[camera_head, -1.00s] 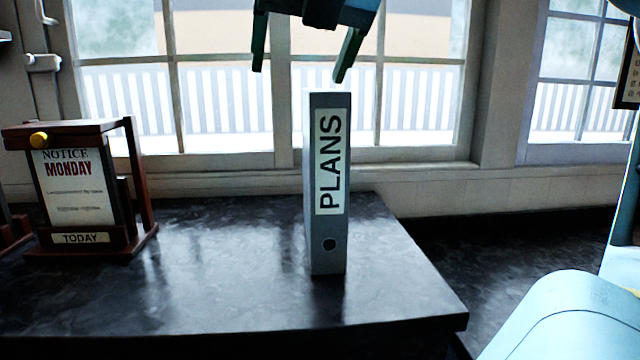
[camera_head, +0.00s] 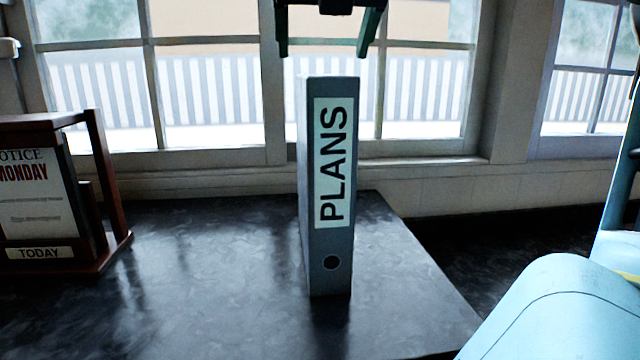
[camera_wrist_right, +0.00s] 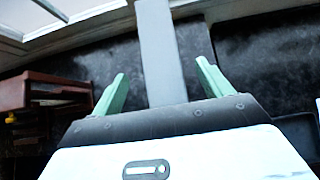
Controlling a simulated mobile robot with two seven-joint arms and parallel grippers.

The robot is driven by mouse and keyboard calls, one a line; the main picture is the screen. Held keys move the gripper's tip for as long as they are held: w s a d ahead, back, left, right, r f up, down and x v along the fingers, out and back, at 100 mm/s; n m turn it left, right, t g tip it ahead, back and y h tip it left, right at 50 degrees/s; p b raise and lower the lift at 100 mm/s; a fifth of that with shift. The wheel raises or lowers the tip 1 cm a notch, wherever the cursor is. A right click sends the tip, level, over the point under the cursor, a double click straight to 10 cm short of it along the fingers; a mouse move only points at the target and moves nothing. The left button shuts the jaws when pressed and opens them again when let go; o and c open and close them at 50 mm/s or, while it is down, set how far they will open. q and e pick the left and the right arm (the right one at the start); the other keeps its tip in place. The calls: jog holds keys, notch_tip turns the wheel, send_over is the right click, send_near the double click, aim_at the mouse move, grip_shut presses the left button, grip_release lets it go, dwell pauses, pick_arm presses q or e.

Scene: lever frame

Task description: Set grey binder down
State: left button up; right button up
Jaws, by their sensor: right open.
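The grey binder (camera_head: 330,250) stands upright on the dark tabletop (camera_head: 200,275), its spine with the PLANS label facing me. My right gripper (camera_head: 325,50) is at the top of the head view, open, with its green fingers above the binder's top and apart from it. In the right wrist view the binder (camera_wrist_right: 162,60) lies between the spread fingers of the right gripper (camera_wrist_right: 160,82), with space on both sides. My left gripper is not in view.
A wooden notice frame (camera_head: 95,180) with a MONDAY sheet (camera_head: 35,190) stands left of the binder. Windows (camera_head: 210,95) line the back. The tabletop ends right of the binder; a darker surface (camera_head: 480,240) lies beyond. The table between frame and binder is clear.

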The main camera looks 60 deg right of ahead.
jog(key=shift+x, duration=1.05)
jog(key=shift+p+x, duration=0.3)
jog(key=shift+x, duration=2.25)
jog(key=shift+s, duration=0.1)
jog(key=shift+a, duration=0.1)
grip_shut()
